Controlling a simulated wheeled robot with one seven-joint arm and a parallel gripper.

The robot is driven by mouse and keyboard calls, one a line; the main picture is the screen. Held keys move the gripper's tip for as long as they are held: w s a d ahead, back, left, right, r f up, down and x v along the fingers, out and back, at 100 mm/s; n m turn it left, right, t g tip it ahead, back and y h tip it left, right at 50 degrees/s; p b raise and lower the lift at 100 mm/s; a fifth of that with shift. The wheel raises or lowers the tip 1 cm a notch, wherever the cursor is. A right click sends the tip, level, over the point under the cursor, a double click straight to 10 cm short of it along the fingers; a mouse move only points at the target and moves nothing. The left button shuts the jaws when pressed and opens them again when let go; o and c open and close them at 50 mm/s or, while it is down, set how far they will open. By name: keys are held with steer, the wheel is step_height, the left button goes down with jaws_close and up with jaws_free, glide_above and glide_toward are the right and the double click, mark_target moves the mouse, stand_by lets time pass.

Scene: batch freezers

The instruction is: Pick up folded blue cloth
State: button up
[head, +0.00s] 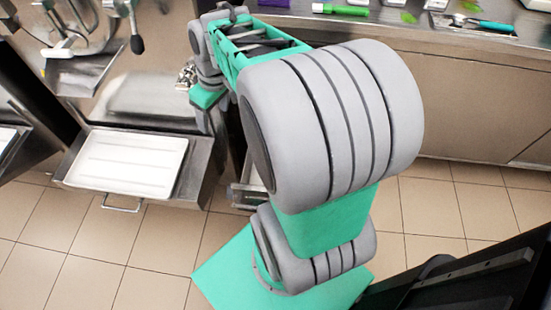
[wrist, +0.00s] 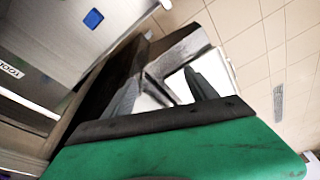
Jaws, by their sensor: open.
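I cannot make out a folded blue cloth for certain in either view. In the wrist view a small blue square (wrist: 93,18) shows on a grey steel surface at the upper left; I cannot tell whether it is cloth or part of a machine. My gripper (wrist: 163,88) is open, with its two dark fingers apart and nothing seen held between them. In the head view my arm reaches to the upper left, and its teal wrist is partly hidden beside the steel machine; the fingertips are not clear there.
A white tray (head: 128,162) sits on a steel shelf with a handle at left, below a batch freezer (head: 75,40). A steel counter (head: 420,32) at the top holds a green-handled item (head: 340,10) and utensils (head: 485,24). The tiled floor (head: 430,200) is open at right.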

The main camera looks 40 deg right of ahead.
steer(key=shift+o, duration=1.4)
steer(key=w+d+f+n+b, duration=0.1)
steer(key=d+f+b, duration=0.3)
steer(key=d+f, duration=0.3)
steer(key=w+d+f+n+y+b, duration=0.1)
steer(key=d+f+b, duration=0.3)
steer(key=d+f, duration=0.3)
step_height(320, 180, down, 5)
steer(key=shift+d+r, duration=0.1)
steer(key=shift+d, duration=0.1)
steer(key=shift+o, duration=1.3)
steer(key=s+d+f+n+t+y+b, duration=0.1)
steer(key=s+d+f+n+b, duration=0.2)
steer(key=d+f, duration=1)
step_height(320, 180, down, 2)
steer(key=s+b, duration=0.2)
steer(key=b, duration=0.2)
steer(key=shift+s+d, duration=0.15)
steer(key=shift+s, duration=0.05)
steer(key=b+x, duration=0.1)
steer(key=x, duration=0.3)
steer(key=b+x, duration=0.1)
steer(key=x, duration=0.2)
steer(key=shift+s+a+b, duration=0.15)
steer(key=shift+a+b, duration=0.2)
steer(key=shift+a, duration=0.05)
